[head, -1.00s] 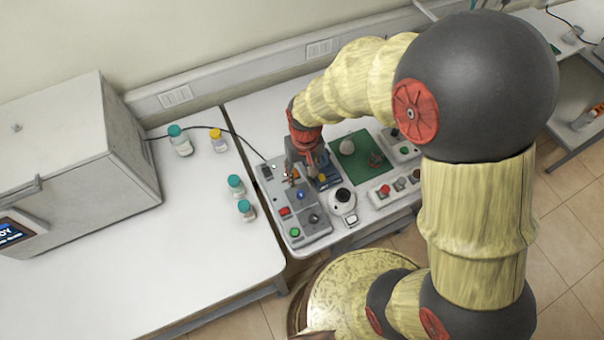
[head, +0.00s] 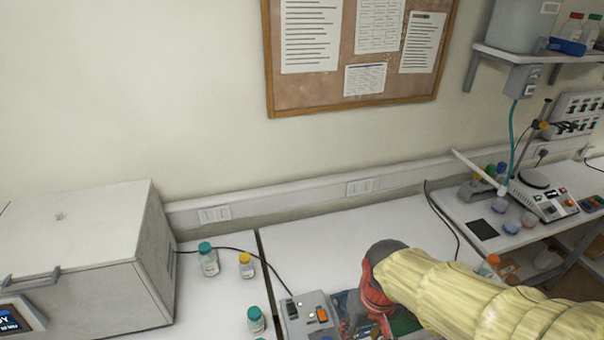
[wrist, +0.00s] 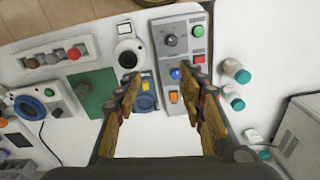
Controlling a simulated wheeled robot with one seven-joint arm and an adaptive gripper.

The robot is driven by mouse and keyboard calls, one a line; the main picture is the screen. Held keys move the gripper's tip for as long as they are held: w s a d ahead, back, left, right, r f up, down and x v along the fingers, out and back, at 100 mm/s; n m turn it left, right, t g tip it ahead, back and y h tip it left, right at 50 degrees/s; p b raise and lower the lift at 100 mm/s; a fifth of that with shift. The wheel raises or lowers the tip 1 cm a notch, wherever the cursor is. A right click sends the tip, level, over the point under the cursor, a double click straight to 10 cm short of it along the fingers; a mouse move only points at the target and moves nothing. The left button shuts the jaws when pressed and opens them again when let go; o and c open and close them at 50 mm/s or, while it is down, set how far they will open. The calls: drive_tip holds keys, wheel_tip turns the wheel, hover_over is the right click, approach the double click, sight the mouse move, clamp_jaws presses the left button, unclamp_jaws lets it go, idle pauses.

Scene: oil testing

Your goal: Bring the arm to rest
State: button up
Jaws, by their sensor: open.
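My gripper (wrist: 165,80) is open in the wrist view, with nothing between its two brown fingers. It hangs over the grey control box (wrist: 180,42), which has a dial and coloured buttons, and a blue device with a yellow part (wrist: 145,98). How high it is above them I cannot tell. In the head view my yellow arm with its red and dark wrist reaches in from the lower right. My gripper there is low in the picture, beside the control box (head: 312,318), and its fingertips are partly cut off.
Teal-capped bottles (wrist: 236,70) stand right of the control box in the wrist view. A green mat (wrist: 95,92) and a button box (wrist: 60,55) lie left. A large grey oven (head: 80,260) stands at the left in the head view. White table behind my wrist is clear.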

drive_tip(key=s+d+r+m+t+b, duration=0.1)
drive_tip(key=s+d+r+t+b, duration=0.2)
drive_tip(key=b, duration=0.7)
drive_tip(key=s+d+t, duration=0.1)
drive_tip(key=d+t, duration=0.1)
drive_tip(key=d, duration=0.1)
drive_tip(key=shift+s+m, duration=0.2)
drive_tip(key=shift+m, duration=0.2)
drive_tip(key=shift+a+r, duration=0.1)
drive_tip(key=shift+a, duration=0.05)
